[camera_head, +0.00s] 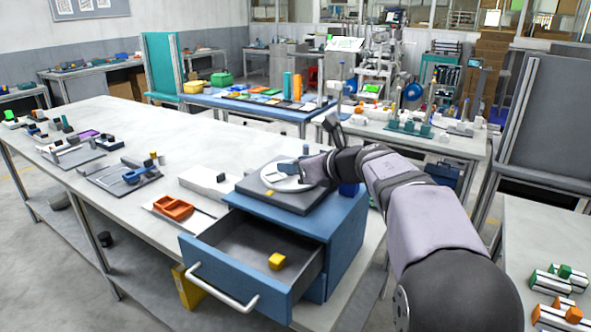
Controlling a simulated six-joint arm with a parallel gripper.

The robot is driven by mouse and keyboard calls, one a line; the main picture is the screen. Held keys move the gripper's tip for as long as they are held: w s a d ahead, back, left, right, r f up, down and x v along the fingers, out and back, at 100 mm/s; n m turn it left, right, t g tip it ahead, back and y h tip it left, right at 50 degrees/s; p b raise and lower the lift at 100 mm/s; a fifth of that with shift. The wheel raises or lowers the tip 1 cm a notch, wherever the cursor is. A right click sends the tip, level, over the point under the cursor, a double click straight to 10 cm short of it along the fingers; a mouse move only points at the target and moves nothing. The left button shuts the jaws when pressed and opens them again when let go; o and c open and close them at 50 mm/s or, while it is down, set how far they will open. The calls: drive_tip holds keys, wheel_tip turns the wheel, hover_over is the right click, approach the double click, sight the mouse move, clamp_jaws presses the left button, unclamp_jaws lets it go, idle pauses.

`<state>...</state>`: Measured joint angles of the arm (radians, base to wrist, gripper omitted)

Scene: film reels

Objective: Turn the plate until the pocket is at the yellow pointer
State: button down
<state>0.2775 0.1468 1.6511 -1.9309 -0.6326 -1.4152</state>
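A pale round plate (284,182) lies on a dark square base (300,205) on top of a blue drawer cabinet (345,225). A small yellow mark (269,192), possibly the pointer, is at the plate's front left edge. A small blue-grey block shape (287,168) shows at the plate's far side. I cannot make out the pocket clearly. My gripper (306,172) is at the right side of the plate, low over it. The arm comes in from the right. I cannot tell whether the fingers touch the plate or how far apart they are.
The cabinet's drawer (255,262) is pulled out at the front, with a yellow block (277,261) inside. An orange tray (173,207) and a white box (205,181) stand to the left. More fixtures lie farther left on the table (110,215).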

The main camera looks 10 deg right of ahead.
drive_tip(key=shift+r+y, duration=0.15)
drive_tip(key=shift+y, duration=0.15)
drive_tip(key=c, duration=1.1)
unclamp_jaws()
drive_tip(key=shift+w, duration=0.1)
drive_tip(key=shift+b+v, duration=0.45)
drive_tip(key=shift+v, duration=3.2)
